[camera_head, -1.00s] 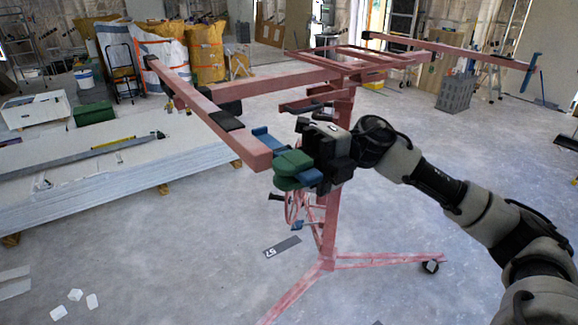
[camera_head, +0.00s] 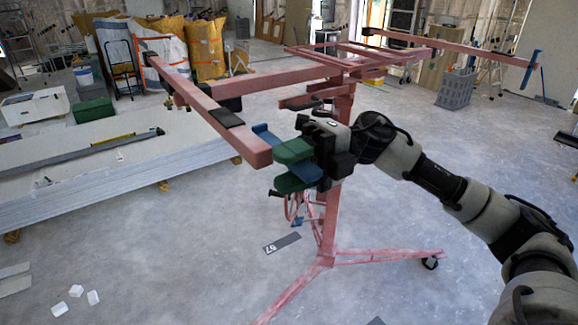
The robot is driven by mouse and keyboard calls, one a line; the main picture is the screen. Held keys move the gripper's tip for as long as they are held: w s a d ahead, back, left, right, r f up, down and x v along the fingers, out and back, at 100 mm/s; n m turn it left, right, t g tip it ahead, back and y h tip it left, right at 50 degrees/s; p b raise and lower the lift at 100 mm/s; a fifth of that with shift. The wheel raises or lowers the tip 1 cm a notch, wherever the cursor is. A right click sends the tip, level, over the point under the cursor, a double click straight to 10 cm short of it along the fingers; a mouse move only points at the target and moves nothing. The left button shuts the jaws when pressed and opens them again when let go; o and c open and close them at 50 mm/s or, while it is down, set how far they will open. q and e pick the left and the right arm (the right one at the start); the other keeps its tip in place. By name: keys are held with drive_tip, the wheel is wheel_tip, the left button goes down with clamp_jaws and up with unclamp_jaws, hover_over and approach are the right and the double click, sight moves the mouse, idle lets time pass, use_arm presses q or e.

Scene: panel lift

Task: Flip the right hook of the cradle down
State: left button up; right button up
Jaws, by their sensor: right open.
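The pink panel lift has a cradle with two long arms. The near arm (camera_head: 215,110) ends beside my right gripper (camera_head: 280,167), which is open with its green fingers apart, one above the other. A blue hook piece (camera_head: 264,133) shows at the near arm's end, just behind the upper finger. More blue shows between the fingers, but I cannot tell whether it belongs to the hook. The far arm (camera_head: 460,47) carries another blue hook (camera_head: 532,70), which crosses its end and points down. My left gripper is not in view.
The lift's pink mast (camera_head: 330,225) stands on splayed legs behind my right gripper. White panels (camera_head: 90,185) are stacked at the left. A grey crate (camera_head: 456,90) stands at the back right. The floor in front is mostly clear.

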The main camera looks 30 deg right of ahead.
drive_tip(key=shift+w+d+f, duration=0.1)
drive_tip(key=shift+d, duration=0.25)
drive_tip(key=d+b, duration=0.4)
drive_tip(key=d, duration=0.6)
drive_tip(key=shift+w, duration=0.35)
